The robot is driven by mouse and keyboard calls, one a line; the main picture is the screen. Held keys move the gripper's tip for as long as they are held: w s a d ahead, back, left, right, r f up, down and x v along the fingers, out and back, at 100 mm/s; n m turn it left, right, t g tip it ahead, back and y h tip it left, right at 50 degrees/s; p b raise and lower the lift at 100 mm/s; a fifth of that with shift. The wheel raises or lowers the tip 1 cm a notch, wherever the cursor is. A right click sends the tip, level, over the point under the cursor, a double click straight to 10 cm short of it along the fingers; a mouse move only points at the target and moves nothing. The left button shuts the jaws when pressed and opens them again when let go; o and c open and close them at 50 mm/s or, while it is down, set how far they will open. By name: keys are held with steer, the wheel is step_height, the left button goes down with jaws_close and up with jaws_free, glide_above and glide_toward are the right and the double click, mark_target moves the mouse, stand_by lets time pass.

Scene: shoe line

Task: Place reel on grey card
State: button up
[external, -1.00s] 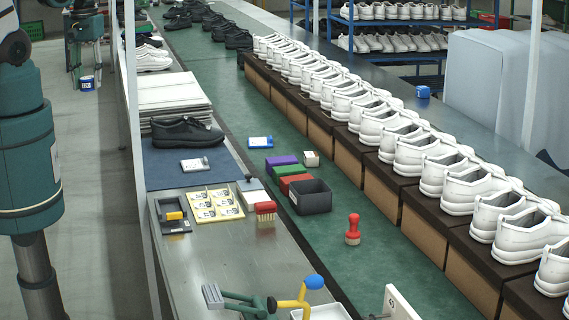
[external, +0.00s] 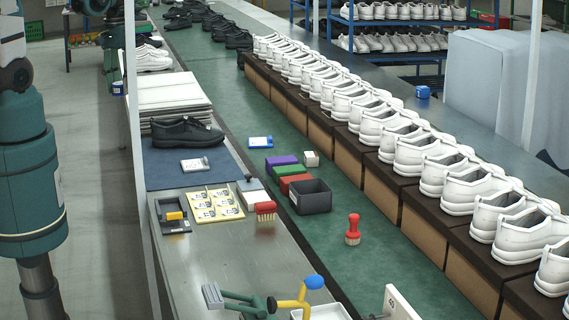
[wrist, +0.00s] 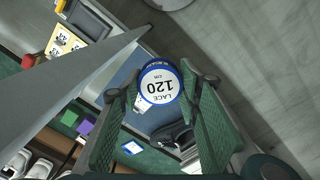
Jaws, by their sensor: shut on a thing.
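The reel (wrist: 160,84) is a round blue-rimmed spool with a white label reading "LACE 120 cm". My gripper (wrist: 160,92) is shut on it, with the reel between the green fingers in the wrist view. In the external view the reel (external: 117,88) is a small blue shape under my gripper, left of the post, held in the air. A pale grey-white card (external: 197,166) lies flat on the blue mat (external: 160,180), in front of the black shoe. Another card, white with blue (external: 260,142), lies on the green belt. The reel partly covers the mat in the wrist view.
A black shoe (external: 186,132) sits on the mat, before stacked sheets (external: 172,98). A white post (external: 138,170) stands along the bench's left edge. Coloured blocks and a dark bin (external: 311,198) stand on the belt. A yellow label sheet (external: 214,204) lies on the metal bench.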

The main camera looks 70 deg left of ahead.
steer(key=w+a+f+m+b, duration=0.3)
steer(key=w+a+f+b, duration=0.1)
steer(key=w+f, duration=0.15)
steer(key=w+a+f+m+b, duration=0.2)
steer(key=w+a+f+b, duration=0.15)
steer(key=w, duration=0.35)
steer(key=m+b, duration=0.6)
steer(key=b, duration=0.3)
glide_above(194, 161)
step_height(194, 161, down, 13)
steer(key=shift+r, duration=0.2)
steer(key=shift+s, duration=0.1)
steer(key=shift+f+b, duration=0.5)
steer(key=shift+f, duration=2.65)
steer(key=shift+f+b, duration=0.35)
steer(key=shift+f, duration=1.5)
steer(key=shift+f, duration=0.2)
